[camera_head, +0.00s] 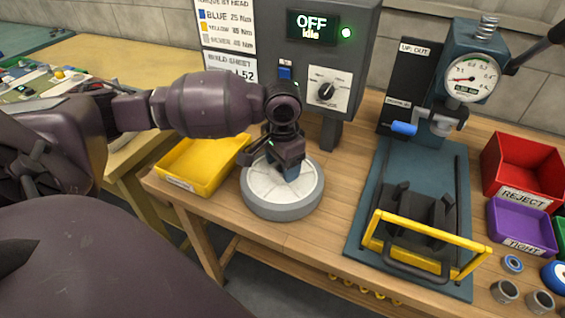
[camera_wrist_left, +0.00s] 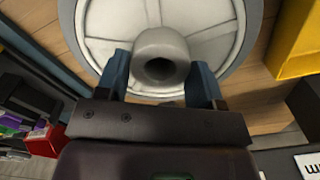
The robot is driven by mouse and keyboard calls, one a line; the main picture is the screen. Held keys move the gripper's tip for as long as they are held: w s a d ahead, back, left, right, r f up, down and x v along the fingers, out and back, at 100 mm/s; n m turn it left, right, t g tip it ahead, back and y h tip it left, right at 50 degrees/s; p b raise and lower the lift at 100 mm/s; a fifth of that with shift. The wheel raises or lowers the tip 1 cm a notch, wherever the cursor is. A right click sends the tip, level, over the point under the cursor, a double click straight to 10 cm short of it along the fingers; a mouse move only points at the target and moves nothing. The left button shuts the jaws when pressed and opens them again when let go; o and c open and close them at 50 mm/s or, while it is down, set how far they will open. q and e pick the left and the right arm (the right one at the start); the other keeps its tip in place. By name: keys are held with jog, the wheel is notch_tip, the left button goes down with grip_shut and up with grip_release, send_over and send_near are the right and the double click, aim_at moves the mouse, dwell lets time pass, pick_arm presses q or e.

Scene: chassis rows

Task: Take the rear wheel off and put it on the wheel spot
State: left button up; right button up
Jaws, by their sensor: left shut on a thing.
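A wheel-like disc (camera_head: 262,193) with a pale spoked face and grey rim lies flat on or just above the wooden bench, at the middle of the head view. My left gripper (camera_head: 287,168) is over it from above. In the left wrist view the blue fingertips (camera_wrist_left: 160,75) stand on both sides of a grey hollow hub (camera_wrist_left: 160,45) in the middle of the pale disc (camera_wrist_left: 110,22). The gripper is shut on this hub. I cannot tell whether the disc touches the bench. No chassis and no marked wheel spot can be made out. My right gripper is not in view.
A yellow tray (camera_head: 168,180) is left of the disc. A grey control box (camera_head: 347,75) reading OFF is behind it. A blue press base (camera_head: 362,222) with a yellow guard (camera_head: 425,226) is to the right, with red (camera_head: 508,178) and purple (camera_head: 505,222) bins beyond.

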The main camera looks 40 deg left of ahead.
pick_arm(q)
jog(key=shift+f, duration=0.3)
jog(key=o, duration=1.1)
jog(key=shift+o, duration=0.8)
jog(key=shift+f, duration=0.1)
